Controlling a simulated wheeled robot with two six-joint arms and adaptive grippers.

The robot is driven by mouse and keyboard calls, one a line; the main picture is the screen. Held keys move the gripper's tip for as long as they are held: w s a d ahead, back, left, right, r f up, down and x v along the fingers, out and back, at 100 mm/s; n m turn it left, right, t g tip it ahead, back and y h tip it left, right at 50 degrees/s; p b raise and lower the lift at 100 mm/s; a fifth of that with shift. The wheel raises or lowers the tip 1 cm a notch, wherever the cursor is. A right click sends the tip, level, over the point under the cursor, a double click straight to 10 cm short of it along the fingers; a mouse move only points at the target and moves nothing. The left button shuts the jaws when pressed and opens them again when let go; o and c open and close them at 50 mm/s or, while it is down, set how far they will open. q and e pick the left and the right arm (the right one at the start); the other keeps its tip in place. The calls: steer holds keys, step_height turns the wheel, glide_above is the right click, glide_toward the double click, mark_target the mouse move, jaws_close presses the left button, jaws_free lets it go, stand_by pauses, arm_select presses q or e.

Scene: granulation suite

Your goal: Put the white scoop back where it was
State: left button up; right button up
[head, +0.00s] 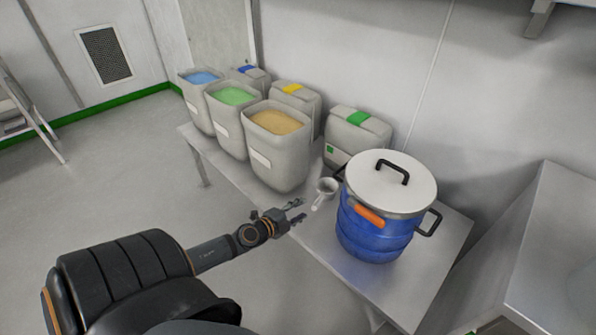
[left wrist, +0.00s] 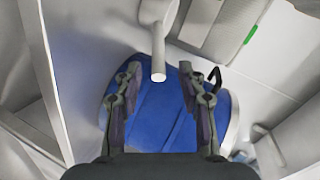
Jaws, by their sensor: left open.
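The white scoop (head: 326,187) lies on the metal table between the bin of tan powder and the blue drum. Its handle points toward the front of the table. My left gripper (head: 301,209) is open, just to the left of the scoop's handle in the head view. In the left wrist view the scoop's handle (left wrist: 158,55) reaches down toward the gap between the open fingers (left wrist: 158,80). Nothing is between the fingertips that I can see held. My right gripper is not in view.
The blue drum (head: 372,235) with a white lid (head: 390,180) stands right of the scoop. Open bins of tan (head: 279,160), green (head: 231,120) and blue powder (head: 198,100) stand to the left. Capped canisters (head: 357,137) line the wall. The table's front right corner (head: 410,290) is bare.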

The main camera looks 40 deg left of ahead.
arm_select(q)
steer(key=shift+s+r, duration=0.15)
steer(key=shift+s, duration=0.15)
steer(key=s+d+f+n+g+y, duration=0.1)
steer(key=s+f+n+g+y, duration=0.3)
steer(key=f+n, duration=0.35)
steer(key=s+d+f+n+g+y, duration=0.1)
steer(key=s+f+n+g, duration=0.3)
steer(key=s+f+n, duration=0.3)
steer(key=s+d+f+g+h, duration=0.3)
steer(key=s+d+f+g, duration=0.1)
steer(key=s+d+f, duration=0.6)
steer(key=shift+s+f+g+h, duration=0.3)
steer(key=shift+s+f+g, duration=0.1)
steer(key=shift+s+f, duration=0.15)
